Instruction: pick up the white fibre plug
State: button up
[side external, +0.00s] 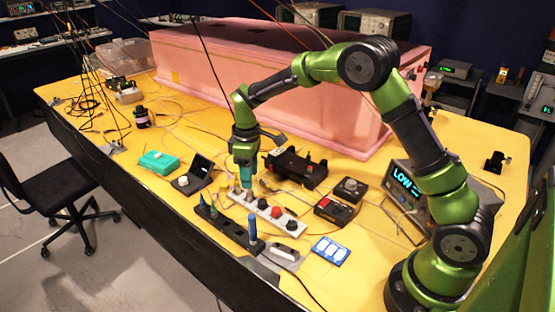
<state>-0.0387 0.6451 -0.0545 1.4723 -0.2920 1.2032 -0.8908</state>
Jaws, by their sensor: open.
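My gripper (246,184) points down over the middle of the yellow table, just above the far left end of a pale strip (268,212) with red and dark knobs. Its jaws are open, but the fingertips are small here. Small pale pieces (237,186) show beside and below the fingertips. One may be the white fibre plug, but they are too small to tell apart. I cannot tell whether the fingers touch anything.
A black strip (228,228) with green and blue upright plugs lies nearer the front edge. Around stand a dark box with a white knob (184,181), a black device (296,168), a blue-and-white card (330,251) and a teal case (158,162). Pink foam (260,85) rises behind.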

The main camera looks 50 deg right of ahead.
jog(key=shift+f, duration=2)
grip_shut()
